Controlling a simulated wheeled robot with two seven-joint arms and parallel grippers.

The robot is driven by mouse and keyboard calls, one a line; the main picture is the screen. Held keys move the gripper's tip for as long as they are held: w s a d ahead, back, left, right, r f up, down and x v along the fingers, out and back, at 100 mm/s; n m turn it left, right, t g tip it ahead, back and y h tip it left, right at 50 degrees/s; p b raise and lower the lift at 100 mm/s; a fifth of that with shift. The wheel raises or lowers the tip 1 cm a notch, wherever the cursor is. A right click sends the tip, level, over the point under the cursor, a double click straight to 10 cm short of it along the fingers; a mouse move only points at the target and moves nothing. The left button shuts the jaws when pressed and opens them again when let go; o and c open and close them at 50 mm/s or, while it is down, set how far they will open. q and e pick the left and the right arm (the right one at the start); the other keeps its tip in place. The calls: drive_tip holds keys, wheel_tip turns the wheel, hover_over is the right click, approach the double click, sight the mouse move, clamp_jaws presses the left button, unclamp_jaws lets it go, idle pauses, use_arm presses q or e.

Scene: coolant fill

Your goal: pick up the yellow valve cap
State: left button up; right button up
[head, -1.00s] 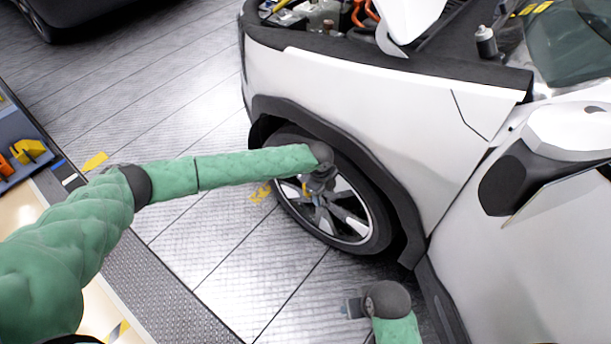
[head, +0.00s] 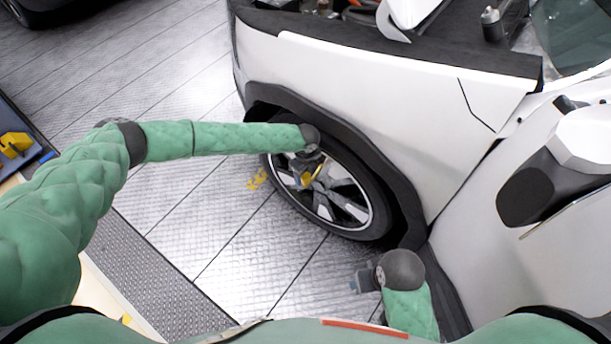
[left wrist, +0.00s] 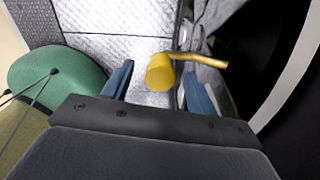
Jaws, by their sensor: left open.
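The yellow valve cap (left wrist: 160,72) shows in the left wrist view at the end of a bent yellow stem (left wrist: 208,60). It lies between the two blue fingers of my open left gripper (left wrist: 158,80), with a gap visible on its left side. Whether the right finger touches it I cannot tell. In the head view the cap (head: 311,173) is a small yellow spot in front of the wheel, just below my left wrist; the left fingers are mostly hidden there. My right gripper (head: 364,281) is low in the head view, away from the cap; its fingers are unclear.
The front wheel (head: 340,195) and white car body (head: 380,90) stand close beside my left gripper. A door mirror (head: 535,185) juts out at right. A blue tray (head: 25,150) with yellow things is at far left.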

use_arm(q)
drive_tip(key=shift+f, duration=0.9)
drive_tip(key=c, duration=1)
drive_tip(key=shift+c, duration=0.3)
drive_tip(key=shift+r, duration=0.15)
